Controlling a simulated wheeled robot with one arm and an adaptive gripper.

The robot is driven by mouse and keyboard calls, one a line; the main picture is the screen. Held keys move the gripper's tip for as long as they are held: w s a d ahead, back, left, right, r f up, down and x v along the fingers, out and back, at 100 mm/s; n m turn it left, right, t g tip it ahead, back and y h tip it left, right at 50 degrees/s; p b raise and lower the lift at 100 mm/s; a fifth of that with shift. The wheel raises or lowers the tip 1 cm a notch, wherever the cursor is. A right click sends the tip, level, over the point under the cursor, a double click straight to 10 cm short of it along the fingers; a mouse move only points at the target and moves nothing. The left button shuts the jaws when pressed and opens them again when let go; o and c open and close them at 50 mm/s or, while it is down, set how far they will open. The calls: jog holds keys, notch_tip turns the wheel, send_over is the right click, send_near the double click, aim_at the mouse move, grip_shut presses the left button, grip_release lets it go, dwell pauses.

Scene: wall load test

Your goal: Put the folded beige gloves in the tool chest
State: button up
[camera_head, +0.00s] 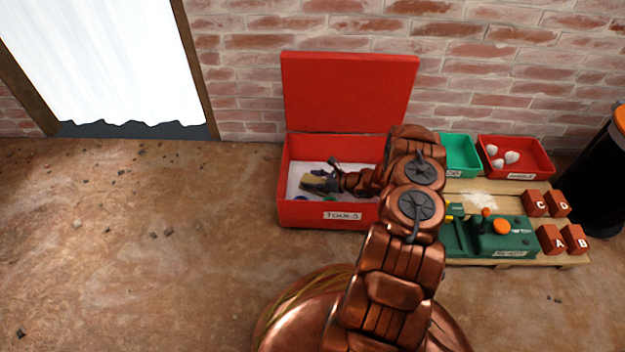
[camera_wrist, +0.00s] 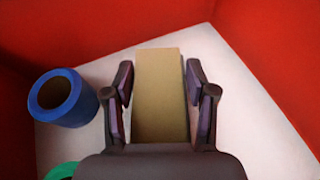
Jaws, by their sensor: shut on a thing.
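The red tool chest (camera_head: 300,214) stands against the brick wall with its lid up and a "TOOLS" label on its front. My gripper (camera_head: 322,182) is inside the chest opening. The folded beige gloves (camera_wrist: 160,90) show in the wrist view as a flat tan block between my two fingers. My gripper (camera_wrist: 160,105) is shut on them, over the white chest floor (camera_wrist: 265,130). In the head view the gloves (camera_head: 312,181) are small and partly hidden by the gripper. I cannot tell whether they touch the floor.
A blue roll (camera_wrist: 62,97) lies left of the gloves in the chest, with a green thing (camera_wrist: 62,171) near it. Right of the chest are a green bin (camera_head: 462,155), a red bin (camera_head: 540,160) with white lumps, a green device (camera_head: 500,242) and lettered blocks (camera_head: 550,239).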

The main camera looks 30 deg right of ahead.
jog(key=o, duration=1.2)
jog(key=shift+r, duration=0.1)
